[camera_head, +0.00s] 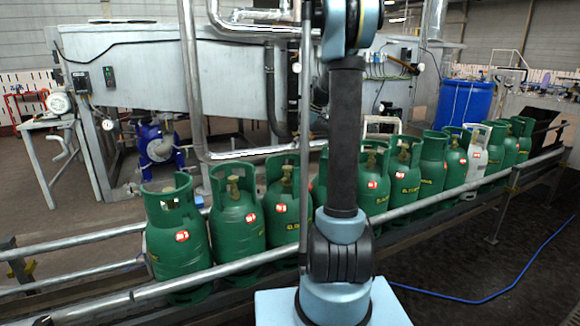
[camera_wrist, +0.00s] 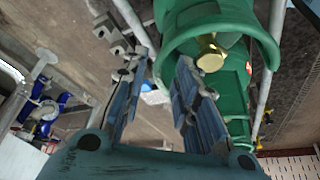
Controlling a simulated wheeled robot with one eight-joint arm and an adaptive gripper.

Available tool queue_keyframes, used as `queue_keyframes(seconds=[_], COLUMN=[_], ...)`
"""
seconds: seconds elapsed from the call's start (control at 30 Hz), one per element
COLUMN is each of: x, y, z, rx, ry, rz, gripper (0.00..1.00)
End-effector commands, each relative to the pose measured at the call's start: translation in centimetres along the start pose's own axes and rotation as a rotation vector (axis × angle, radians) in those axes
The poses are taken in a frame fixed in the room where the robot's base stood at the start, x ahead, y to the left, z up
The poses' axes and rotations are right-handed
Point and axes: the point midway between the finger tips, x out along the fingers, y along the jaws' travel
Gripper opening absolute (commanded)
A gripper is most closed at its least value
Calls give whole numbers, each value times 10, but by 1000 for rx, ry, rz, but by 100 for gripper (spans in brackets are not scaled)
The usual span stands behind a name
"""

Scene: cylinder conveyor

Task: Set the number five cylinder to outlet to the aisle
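A row of green gas cylinders with brass valves inside collar handles stands upright on the conveyor. The nearest ones are at the left (camera_head: 178,240), (camera_head: 237,220) and (camera_head: 290,205). My arm crosses the middle of the head view and partly hides one cylinder (camera_head: 320,190). Another green cylinder (camera_head: 374,185) stands just right of the arm. No number labels are readable. My gripper (camera_wrist: 160,80) is out of sight in the head view. In the wrist view its two fingers are apart with nothing between them. A green cylinder (camera_wrist: 236,85) with its collar and brass valve is close beside the right finger.
Metal rails (camera_head: 440,195) run along the conveyor. One pale grey cylinder (camera_head: 474,160) stands among the green ones at the right. A large grey machine (camera_head: 140,80) and a blue drum (camera_head: 465,102) are behind. A blue hose (camera_head: 520,268) lies on the open floor at the right.

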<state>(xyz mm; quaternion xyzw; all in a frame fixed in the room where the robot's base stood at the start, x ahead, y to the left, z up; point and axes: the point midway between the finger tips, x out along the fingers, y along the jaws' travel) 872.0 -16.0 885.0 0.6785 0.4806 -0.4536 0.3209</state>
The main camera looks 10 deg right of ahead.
Motion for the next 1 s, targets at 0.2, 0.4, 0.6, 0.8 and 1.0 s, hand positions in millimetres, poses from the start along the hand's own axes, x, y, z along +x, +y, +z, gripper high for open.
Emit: queue_keyframes(seconds=[0.2, 0.4, 0.6, 0.8, 1.0], x=[40, 74, 100, 111, 112], y=[0, 0, 0, 0, 0], z=[0, 0, 0, 0, 0], rx=[0, 0, 0, 0, 1], ry=[0, 0, 0, 0, 0], rz=[-1, 0, 0, 0, 0], gripper=[28, 28, 28, 28, 28])
